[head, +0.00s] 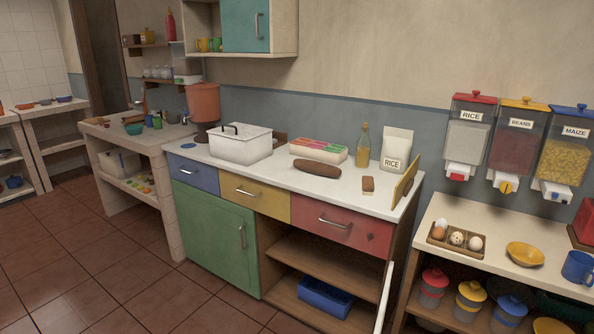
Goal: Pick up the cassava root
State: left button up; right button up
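The cassava root (317,169) is a brown, elongated, tapered root. Neither of my grippers shows in the head view.
A white bin (241,148) stands left of the root, and a multicoloured box (318,149) is behind it. A bottle (363,147), a rice bag (396,153) and a small brown block (368,185) are to its right. A board (405,182) stands at the counter's right end.

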aim_at(316, 168)
jog(key=i+j, duration=0.5)
jog(key=j, duration=0.25)
jog(key=i+j, duration=0.25)
jog(key=j+z, duration=0.05)
jog(key=j, duration=0.05)
